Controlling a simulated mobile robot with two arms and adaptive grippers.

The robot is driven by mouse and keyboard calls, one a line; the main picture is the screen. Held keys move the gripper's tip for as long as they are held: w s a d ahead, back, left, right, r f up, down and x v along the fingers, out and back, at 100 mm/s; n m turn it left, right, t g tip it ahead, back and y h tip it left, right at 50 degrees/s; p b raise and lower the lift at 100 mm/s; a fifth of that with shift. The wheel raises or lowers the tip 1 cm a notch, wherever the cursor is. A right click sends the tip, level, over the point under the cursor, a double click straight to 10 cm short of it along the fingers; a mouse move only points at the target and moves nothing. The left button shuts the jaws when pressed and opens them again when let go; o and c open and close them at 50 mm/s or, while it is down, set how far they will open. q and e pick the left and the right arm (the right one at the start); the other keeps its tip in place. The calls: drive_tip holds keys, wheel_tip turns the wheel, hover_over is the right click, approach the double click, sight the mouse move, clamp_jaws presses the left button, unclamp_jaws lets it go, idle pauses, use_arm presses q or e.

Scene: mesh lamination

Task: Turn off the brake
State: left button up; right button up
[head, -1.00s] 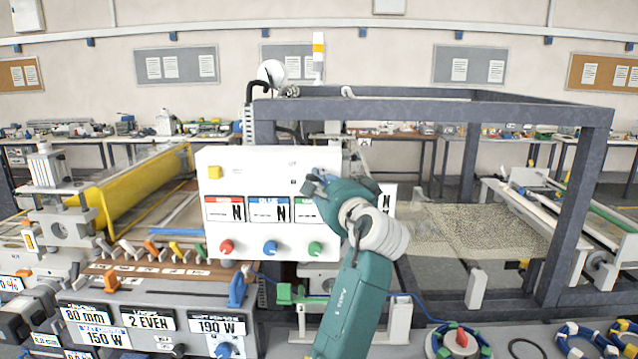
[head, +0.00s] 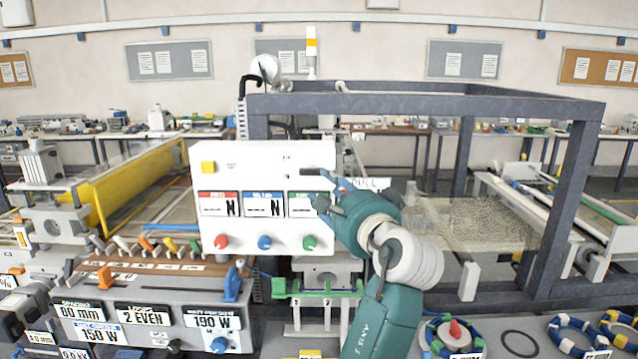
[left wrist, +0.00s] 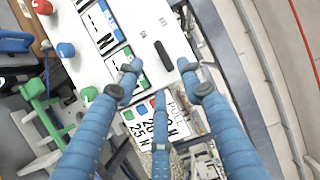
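A white control panel (head: 262,150) stands in front of the machine frame, with red (head: 221,241), blue (head: 264,242) and green (head: 308,242) knobs below displays reading N. A small black switch (head: 288,176) sits at its upper right; the left wrist view shows a black slot-like part (left wrist: 162,55) there. No readable label marks a brake. My left gripper (head: 322,188) is at the panel's right edge, partly over the green display. In the left wrist view its blue fingers (left wrist: 160,78) are spread, with nothing between them; contact with the panel cannot be told. My right gripper is out of view.
A yellow button (head: 208,167) is at the panel's upper left. A dark steel frame (head: 420,107) stands behind my arm. A grey console (head: 160,295) with levers and displays is at lower left. Colored rings (head: 452,335) lie at lower right.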

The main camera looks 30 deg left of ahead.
use_arm(q)
drive_tip(key=shift+v, duration=1.2)
